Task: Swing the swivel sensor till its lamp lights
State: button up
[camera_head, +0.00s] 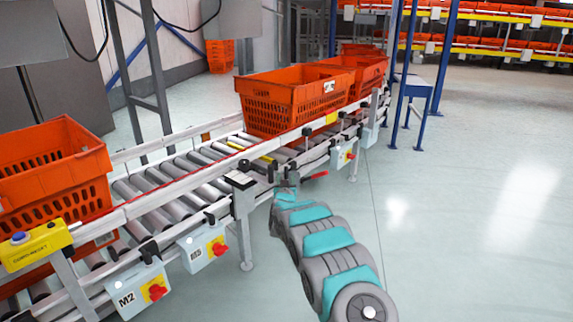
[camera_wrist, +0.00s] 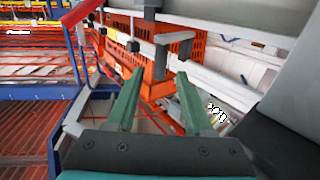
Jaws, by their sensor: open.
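In the wrist view, the two green fingers of my gripper (camera_wrist: 158,82) stand apart with nothing between them. A dark grey bracket with a hanging block (camera_wrist: 149,47), likely the swivel sensor, sits on the white rail just ahead of the fingertips. I see no contact between them. In the head view, my grey and teal arm reaches up to the conveyor's near side rail. My gripper (camera_head: 286,184) is small there, and its fingers are not clear. Small black fittings (camera_head: 271,170) sit on the rail beside it. I cannot make out a lit lamp.
Orange totes stand on the roller conveyor (camera_head: 206,157), one at the left (camera_head: 60,205) and others at the back (camera_head: 280,105). Control boxes with red knobs (camera_head: 204,246) hang below the near rail. A yellow button box (camera_head: 35,245) is at far left. The floor at right is clear.

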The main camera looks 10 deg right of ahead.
aim_at(286, 173)
jog(key=shift+w+d, duration=0.25)
jog(key=shift+w, duration=1.15)
jog(key=shift+w+d, duration=0.2)
jog(key=shift+w, duration=1.15)
jog(key=shift+w+p, duration=0.25)
jog(key=shift+p, duration=0.05)
jog(key=shift+w+d, duration=0.2)
jog(key=shift+w, duration=0.8)
grip_shut()
